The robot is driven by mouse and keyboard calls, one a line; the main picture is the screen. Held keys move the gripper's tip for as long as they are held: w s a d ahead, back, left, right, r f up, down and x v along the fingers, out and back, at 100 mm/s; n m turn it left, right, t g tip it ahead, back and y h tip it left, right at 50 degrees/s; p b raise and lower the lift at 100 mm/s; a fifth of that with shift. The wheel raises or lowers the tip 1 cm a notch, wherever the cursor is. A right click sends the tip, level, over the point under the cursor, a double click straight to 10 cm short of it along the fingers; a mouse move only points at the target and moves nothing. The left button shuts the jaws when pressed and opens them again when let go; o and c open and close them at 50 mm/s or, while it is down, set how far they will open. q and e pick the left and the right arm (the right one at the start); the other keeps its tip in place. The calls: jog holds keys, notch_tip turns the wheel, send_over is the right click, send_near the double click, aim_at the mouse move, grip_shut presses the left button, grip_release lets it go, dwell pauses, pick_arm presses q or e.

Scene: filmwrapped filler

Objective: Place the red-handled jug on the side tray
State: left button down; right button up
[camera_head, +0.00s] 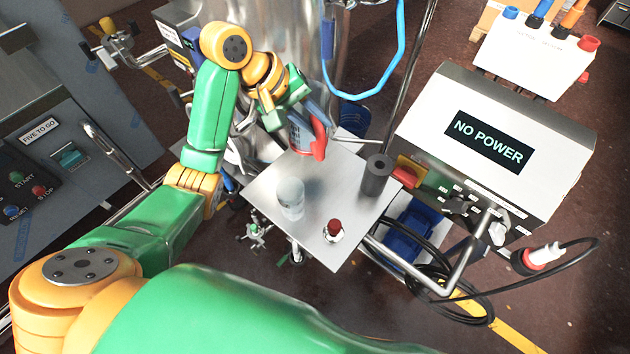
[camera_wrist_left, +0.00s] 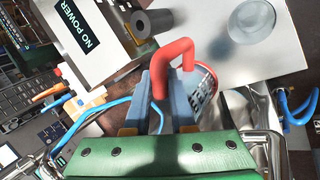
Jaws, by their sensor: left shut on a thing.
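The red-handled jug (camera_head: 301,134) is at the far edge of the side tray (camera_head: 262,190) in the head view. Its body is grey with dark lettering, and its red handle faces me. My left gripper (camera_head: 303,112) is shut on the jug. In the left wrist view, the fingers (camera_wrist_left: 172,92) close at the red handle (camera_wrist_left: 176,48), with the jug's body (camera_wrist_left: 204,84) partly hidden behind them. The jug seems to be held beside or just over the tray's edge; its height above it is unclear. My right gripper is not in view.
On the tray stand a translucent cup (camera_head: 291,199), a dark hollow cylinder (camera_head: 376,175) and a small red-topped item (camera_head: 334,229). The tray's middle, right of the cup, is bare. A "NO POWER" box (camera_head: 497,140) stands right; a steel vessel (camera_head: 285,40) stands behind.

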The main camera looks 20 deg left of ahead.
pick_arm(q)
jog(key=w+d+f+n+t+y, duration=0.1)
jog(key=w+f+n, duration=0.1)
jog(key=f, duration=0.3)
jog(key=w+f+n+t+y, duration=0.1)
jog(key=w+f+n+y, duration=0.1)
jog(key=f+n, duration=0.2)
notch_tip(320, 180, down, 2)
jog(key=shift+d+f+p, duration=0.15)
jog(key=shift+d+p, duration=0.2)
jog(key=shift+p, duration=0.05)
jog(key=shift+f, duration=0.1)
jog(key=c, duration=0.8)
grip_release()
jog(key=shift+a, duration=0.1)
jog(key=shift+o, duration=0.2)
